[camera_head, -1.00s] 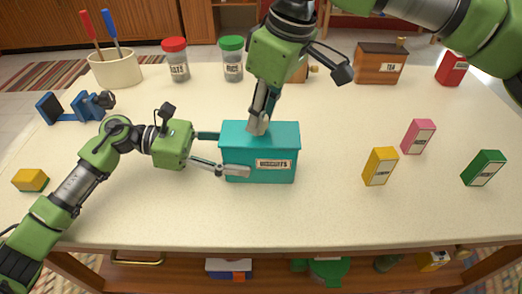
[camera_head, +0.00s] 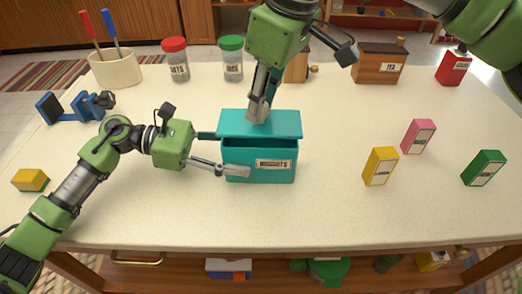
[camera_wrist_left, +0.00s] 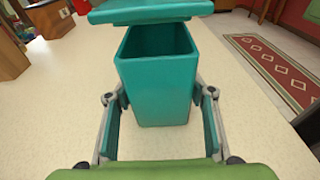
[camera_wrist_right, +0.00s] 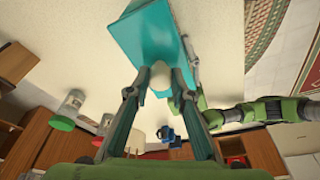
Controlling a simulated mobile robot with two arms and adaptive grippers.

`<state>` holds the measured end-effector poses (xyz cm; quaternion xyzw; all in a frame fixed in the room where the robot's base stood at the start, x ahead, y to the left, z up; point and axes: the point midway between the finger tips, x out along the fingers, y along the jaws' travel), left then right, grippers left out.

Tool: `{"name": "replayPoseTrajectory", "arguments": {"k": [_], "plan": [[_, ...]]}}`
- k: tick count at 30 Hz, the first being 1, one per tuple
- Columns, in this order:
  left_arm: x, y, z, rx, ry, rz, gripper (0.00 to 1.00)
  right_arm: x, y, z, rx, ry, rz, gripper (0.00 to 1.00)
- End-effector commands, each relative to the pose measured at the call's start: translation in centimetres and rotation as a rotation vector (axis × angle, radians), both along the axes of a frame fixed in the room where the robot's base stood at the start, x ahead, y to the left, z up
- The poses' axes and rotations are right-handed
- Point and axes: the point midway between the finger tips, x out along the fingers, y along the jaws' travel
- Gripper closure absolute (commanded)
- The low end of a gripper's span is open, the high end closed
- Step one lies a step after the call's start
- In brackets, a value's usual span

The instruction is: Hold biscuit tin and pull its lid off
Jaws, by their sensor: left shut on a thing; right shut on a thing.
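The teal biscuit tin (camera_head: 258,168) stands upright on the table, its label facing the front. Its teal lid (camera_head: 285,124) is raised above the tin, with a dark gap between them; the left wrist view also shows the lid (camera_wrist_left: 150,11) apart from the open tin (camera_wrist_left: 155,90). My left gripper (camera_head: 225,152) is shut on the tin's body from the left, one finger along the front. My right gripper (camera_head: 259,112) comes from above and is shut on the lid's pale knob (camera_wrist_right: 160,76). In the right wrist view the lid (camera_wrist_right: 150,35) hides most of the tin.
Yellow (camera_head: 380,166), pink (camera_head: 418,136) and green (camera_head: 484,168) boxes stand to the right. Jars with red (camera_head: 175,60) and green (camera_head: 232,58) lids, a utensil crock (camera_head: 115,69) and a wooden tea box (camera_head: 379,64) stand at the back. The front middle is clear.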

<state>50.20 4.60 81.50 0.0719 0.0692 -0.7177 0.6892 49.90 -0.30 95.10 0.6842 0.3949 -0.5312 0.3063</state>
Motion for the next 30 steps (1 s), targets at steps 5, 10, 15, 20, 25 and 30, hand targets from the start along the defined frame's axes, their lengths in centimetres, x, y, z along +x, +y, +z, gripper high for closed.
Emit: {"name": "replayPoseTrajectory", "arguments": {"k": [5,10,15,20,25,30], "plan": [[0.0,0.0,0.0,0.001,0.0,0.0,0.71,0.0,0.0,0.6,-0.001,-0.001,0.001,0.94],[0.0,0.0,0.0,0.001,0.0,0.0,0.71,0.0,0.0,1.1,-0.001,-0.001,0.001,0.94],[0.0,0.0,0.0,0.001,0.0,0.0,0.71,0.0,0.0,1.6,0.0,-0.002,0.001,0.94],[0.0,0.0,0.0,0.001,0.001,0.0,0.71,0.0,0.0,2.0,-0.001,-0.001,0.001,0.94],[0.0,0.0,0.0,0.001,0.0,0.0,0.71,0.0,0.0,2.2,-0.001,0.0,0.001,0.94],[0.0,0.0,0.0,0.001,0.0,0.0,0.71,0.0,0.0,2.2,0.0,0.0,0.001,0.94]]}}
